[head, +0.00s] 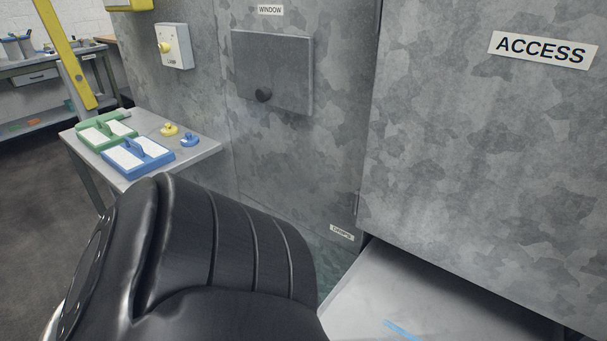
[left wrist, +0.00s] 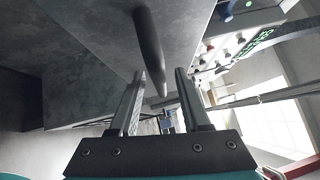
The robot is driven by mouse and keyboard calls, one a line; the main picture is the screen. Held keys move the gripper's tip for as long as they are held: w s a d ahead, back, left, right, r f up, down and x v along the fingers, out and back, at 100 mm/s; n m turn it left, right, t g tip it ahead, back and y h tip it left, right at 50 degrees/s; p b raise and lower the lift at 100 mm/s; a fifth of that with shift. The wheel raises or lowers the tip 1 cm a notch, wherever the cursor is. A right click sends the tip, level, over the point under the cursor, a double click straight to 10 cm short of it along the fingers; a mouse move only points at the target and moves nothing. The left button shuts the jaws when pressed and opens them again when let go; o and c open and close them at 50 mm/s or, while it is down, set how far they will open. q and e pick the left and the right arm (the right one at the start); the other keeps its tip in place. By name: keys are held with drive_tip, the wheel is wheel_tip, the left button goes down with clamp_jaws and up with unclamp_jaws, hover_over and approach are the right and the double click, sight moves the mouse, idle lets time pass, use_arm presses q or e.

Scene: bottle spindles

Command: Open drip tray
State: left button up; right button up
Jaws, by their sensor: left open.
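A light grey tray (head: 385,290) with blue streaks on its surface juts out from under the machine's front at the bottom right of the head view. Its near part is cut off by the frame. A small label (head: 342,232), too small to read surely, is on the panel just above it. In the left wrist view my left gripper (left wrist: 160,73) is open, with its two fingers apart. A dark rounded bar (left wrist: 149,45) reaches from the top down to between the fingertips; I cannot tell whether they touch it. The head view does not show this gripper.
A side table (head: 205,150) holds a green tray (head: 105,130) and a blue tray (head: 138,158). My black arm fills the lower middle.

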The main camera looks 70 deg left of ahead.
use_arm(q)
drive_tip(key=v, duration=1.5)
drive_tip(key=shift+b, duration=0.4)
use_arm(e)
drive_tip(key=shift+w+a+r, duration=0.45)
drive_tip(key=shift+w+r, duration=0.1)
use_arm(q)
drive_tip(key=shift+r, duration=0.1)
